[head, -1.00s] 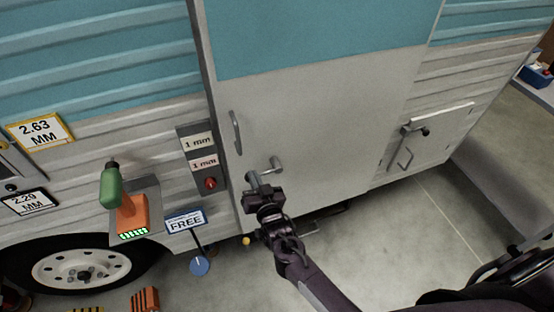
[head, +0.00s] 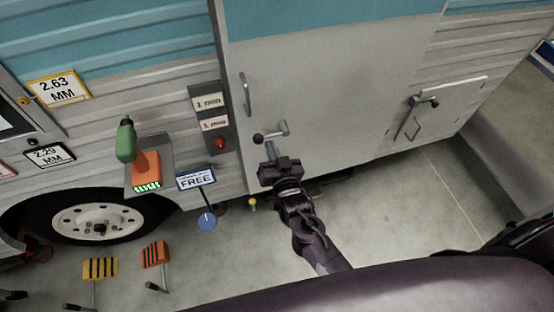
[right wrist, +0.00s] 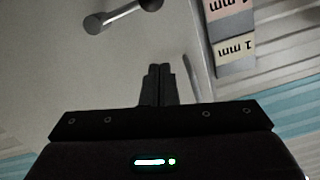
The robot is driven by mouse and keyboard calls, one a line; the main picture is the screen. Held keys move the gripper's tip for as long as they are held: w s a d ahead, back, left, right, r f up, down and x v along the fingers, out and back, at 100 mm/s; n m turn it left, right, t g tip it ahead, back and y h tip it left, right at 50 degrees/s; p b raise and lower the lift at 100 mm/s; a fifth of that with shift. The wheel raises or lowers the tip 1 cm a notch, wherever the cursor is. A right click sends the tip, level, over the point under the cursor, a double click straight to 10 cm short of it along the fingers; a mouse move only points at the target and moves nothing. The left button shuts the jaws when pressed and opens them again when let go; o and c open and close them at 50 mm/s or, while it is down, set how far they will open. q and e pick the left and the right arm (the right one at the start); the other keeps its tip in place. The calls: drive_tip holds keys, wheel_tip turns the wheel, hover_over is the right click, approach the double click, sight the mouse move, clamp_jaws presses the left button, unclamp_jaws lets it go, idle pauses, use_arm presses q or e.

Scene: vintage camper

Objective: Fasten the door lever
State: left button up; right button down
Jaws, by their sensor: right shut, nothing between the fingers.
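The door lever (head: 272,133) is a short grey bar with a dark knob at its left end, low on the left side of the camper's pale door (head: 320,100). It lies nearly level, its right end tilted slightly up. It also shows at the top of the right wrist view (right wrist: 122,15). My right gripper (head: 270,150) is just below the lever in the head view, apart from it. In the right wrist view its fingers (right wrist: 158,85) are closed together and empty. My left gripper is not in view.
A grab handle (head: 246,94) is above the lever. A panel with a red button (head: 219,144) is to its left. A "FREE" sign (head: 196,179) stands below left, and a green-and-orange tool (head: 137,155) farther left. A hatch with a latch (head: 428,101) is at right.

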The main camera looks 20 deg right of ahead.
drive_tip(key=s, duration=0.3)
drive_tip(key=shift+s+r, duration=0.1)
drive_tip(key=shift+s, duration=0.3)
drive_tip(key=s+d+f+n+g, duration=0.15)
drive_tip(key=s+f+g, duration=0.35)
drive_tip(key=f, duration=0.8)
drive_tip(key=s+d+f+n+g, duration=0.15)
drive_tip(key=s+f, duration=0.45)
drive_tip(key=f, duration=0.6)
drive_tip(key=s+d+f+g, duration=0.2)
drive_tip(key=s+f, duration=0.4)
drive_tip(key=s, duration=0.3)
drive_tip(key=s+d+f+n+g, duration=0.1)
drive_tip(key=s+d+f+g, duration=0.2)
drive_tip(key=s+f, duration=0.3)
drive_tip(key=s+d+f+n+g+h, duration=0.1)
drive_tip(key=s+d+f+g, duration=0.2)
drive_tip(key=s, duration=1)
wheel_tip(320, 180, down, 3)
drive_tip(key=shift+r+g, duration=0.1)
drive_tip(key=shift+g, duration=0.85)
